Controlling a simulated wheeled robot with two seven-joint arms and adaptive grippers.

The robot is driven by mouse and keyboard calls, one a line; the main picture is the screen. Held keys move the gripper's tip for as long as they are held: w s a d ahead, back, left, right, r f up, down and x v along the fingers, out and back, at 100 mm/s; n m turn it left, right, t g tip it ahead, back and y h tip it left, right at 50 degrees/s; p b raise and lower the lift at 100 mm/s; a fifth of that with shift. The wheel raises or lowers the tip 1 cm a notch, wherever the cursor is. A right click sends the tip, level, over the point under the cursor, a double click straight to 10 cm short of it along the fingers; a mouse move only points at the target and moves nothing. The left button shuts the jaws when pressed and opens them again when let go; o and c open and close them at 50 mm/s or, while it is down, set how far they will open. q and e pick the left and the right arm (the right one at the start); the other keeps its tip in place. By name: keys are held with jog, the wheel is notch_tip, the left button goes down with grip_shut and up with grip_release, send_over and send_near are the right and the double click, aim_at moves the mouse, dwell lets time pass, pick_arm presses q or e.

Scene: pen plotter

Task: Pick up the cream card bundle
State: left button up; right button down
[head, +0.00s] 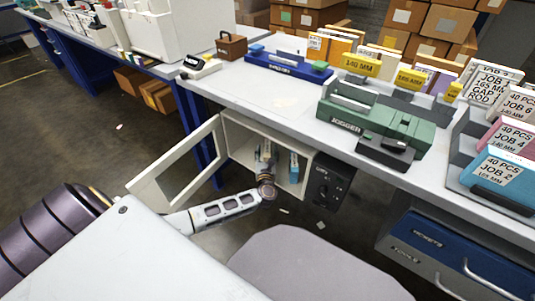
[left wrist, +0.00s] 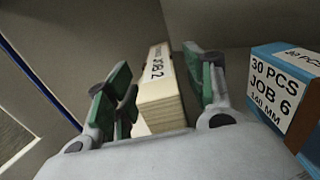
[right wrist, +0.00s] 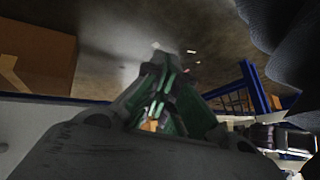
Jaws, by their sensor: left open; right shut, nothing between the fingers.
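The cream card bundle (left wrist: 160,92), labelled "JOB 2", stands upright inside the open cabinet (head: 228,140) under the bench. My left gripper (left wrist: 158,85) is open, with its green-padded fingers on either side of the bundle. A narrow gap shows at the right finger; whether the left finger touches the bundle I cannot tell. In the head view the left gripper (head: 266,168) reaches into the cabinet and largely hides the bundle. My right gripper (right wrist: 165,85) is shut and empty, away from the cabinet.
A blue card bundle (left wrist: 285,95), labelled "30 PCS JOB 6", stands right of the left gripper; it also shows in the head view (head: 294,167). The cabinet door (head: 180,165) hangs open to the left. A dark control panel (head: 325,183) adjoins on the right.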

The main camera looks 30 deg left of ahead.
pick_arm(q)
jog(key=shift+b+x, duration=0.35)
jog(key=shift+x, duration=0.7)
jog(key=shift+w+a, duration=0.15)
jog(key=shift+w, duration=0.1)
pick_arm(e)
jog(key=shift+s+a+f, duration=0.1)
jog(key=shift+s+f, duration=0.1)
jog(key=shift+f, duration=0.4)
jog(key=shift+s+f, duration=0.15)
jog(key=shift+f, duration=0.4)
pick_arm(q)
jog(key=shift+c, duration=0.2)
pick_arm(e)
jog(key=shift+r, duration=0.1)
pick_arm(q)
grip_shut()
pick_arm(e)
jog(key=shift+w+r, duration=0.15)
jog(key=shift+w, duration=0.15)
pick_arm(q)
jog(key=shift+r, duration=0.25)
pick_arm(e)
jog(key=shift+s, duration=0.15)
